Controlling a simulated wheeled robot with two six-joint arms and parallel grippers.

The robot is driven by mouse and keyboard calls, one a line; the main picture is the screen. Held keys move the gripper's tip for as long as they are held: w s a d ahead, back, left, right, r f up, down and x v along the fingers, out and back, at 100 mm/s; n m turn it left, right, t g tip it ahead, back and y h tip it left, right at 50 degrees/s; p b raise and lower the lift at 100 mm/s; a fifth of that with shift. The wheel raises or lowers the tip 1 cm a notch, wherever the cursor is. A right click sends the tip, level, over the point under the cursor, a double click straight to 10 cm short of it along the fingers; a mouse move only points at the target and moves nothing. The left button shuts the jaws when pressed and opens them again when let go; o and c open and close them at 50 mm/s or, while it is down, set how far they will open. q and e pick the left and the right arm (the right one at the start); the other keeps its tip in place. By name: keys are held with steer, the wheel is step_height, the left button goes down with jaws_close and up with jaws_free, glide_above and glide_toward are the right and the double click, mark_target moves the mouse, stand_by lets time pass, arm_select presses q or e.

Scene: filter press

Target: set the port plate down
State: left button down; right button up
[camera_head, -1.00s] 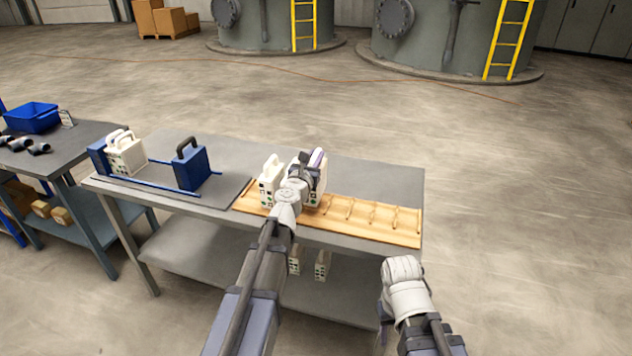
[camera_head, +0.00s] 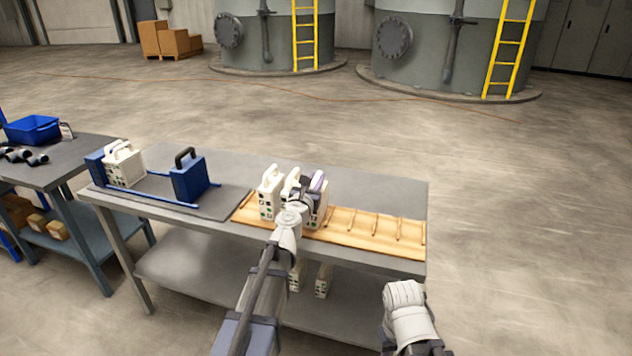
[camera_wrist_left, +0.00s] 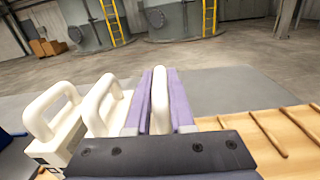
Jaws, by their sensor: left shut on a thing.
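A white port plate (camera_head: 320,212) with dark port marks on its face is upright at the wooden slotted rack (camera_head: 375,233). My left gripper (camera_head: 311,184) is shut on its handle, which shows between the purple fingers (camera_wrist_left: 160,100) in the left wrist view. The arm hides part of the plate, and I cannot tell whether its lower edge touches the rack. Two similar white plates (camera_head: 268,192) stand just to its left, and their handles (camera_wrist_left: 50,105) show in the left wrist view.
The rack's slots to the right are empty. A frame with blue end blocks (camera_head: 188,178), rails and white plates (camera_head: 123,167) stands on the table's left part. More white plates (camera_head: 322,281) are on the lower shelf. A blue bin (camera_head: 33,129) sits on the side table.

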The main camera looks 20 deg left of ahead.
arm_select(q)
steer(key=c, duration=0.8)
jaws_free()
steer(key=shift+r, duration=0.15)
steer(key=s, duration=1.2)
steer(key=shift+a, duration=0.2)
steer(key=shift+d, duration=0.1)
